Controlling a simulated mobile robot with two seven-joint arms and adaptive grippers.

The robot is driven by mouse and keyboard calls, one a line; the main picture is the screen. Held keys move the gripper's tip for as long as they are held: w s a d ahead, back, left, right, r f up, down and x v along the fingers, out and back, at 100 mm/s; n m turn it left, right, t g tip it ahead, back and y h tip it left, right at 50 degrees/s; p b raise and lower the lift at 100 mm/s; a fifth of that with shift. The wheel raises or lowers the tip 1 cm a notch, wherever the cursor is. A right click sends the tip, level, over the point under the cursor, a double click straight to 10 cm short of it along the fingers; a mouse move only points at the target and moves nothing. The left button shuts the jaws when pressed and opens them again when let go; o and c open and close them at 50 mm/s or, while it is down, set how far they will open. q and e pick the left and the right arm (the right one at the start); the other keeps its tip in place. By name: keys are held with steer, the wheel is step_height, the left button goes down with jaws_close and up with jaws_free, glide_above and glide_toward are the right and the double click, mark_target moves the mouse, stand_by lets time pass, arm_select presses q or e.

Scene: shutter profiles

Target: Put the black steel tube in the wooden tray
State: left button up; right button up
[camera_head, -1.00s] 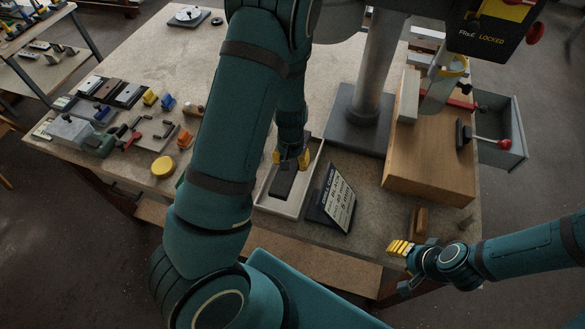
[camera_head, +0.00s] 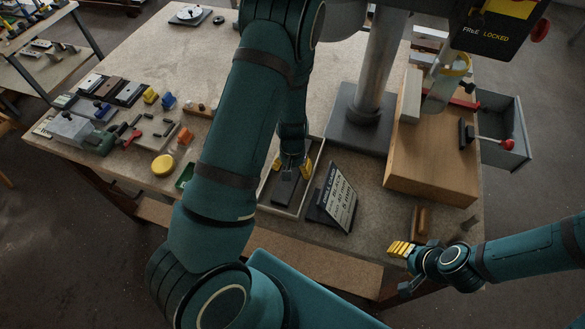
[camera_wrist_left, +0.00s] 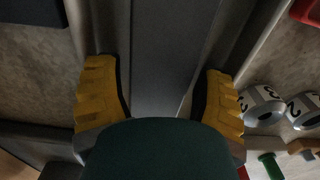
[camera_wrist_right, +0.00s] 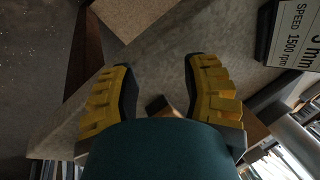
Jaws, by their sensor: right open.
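The black steel tube (camera_head: 285,190) lies lengthwise in a shallow, pale-rimmed tray (camera_head: 264,203), which I take for the wooden tray, near the table's front edge. My left gripper (camera_head: 292,168) is over the tray, its yellow fingers apart, one on each side of the tube. In the left wrist view the tube (camera_wrist_left: 172,50) runs between the open fingers (camera_wrist_left: 162,95), with narrow gaps beside it; its near end is hidden by my gripper. My right gripper (camera_head: 399,249) is open and empty at the front right, as the right wrist view (camera_wrist_right: 160,90) also shows.
A dark sign (camera_head: 336,200) stands just right of the tray. A wooden box (camera_head: 430,165) and a small wooden block (camera_head: 419,220) are further right. A grey column base (camera_head: 355,120) stands behind. Tools and a yellow disc (camera_head: 163,165) lie left.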

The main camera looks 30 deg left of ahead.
arm_select(q)
steer(key=shift+r, duration=0.1)
arm_select(e)
steer(key=shift+r, duration=0.1)
arm_select(q)
steer(key=shift+r, duration=0.25)
arm_select(e)
steer(key=shift+r, duration=0.2)
arm_select(q)
step_height(320, 180, up, 12)
steer(key=p, duration=0.2)
steer(key=shift+f, duration=0.15)
arm_select(e)
steer(key=shift+r, duration=0.7)
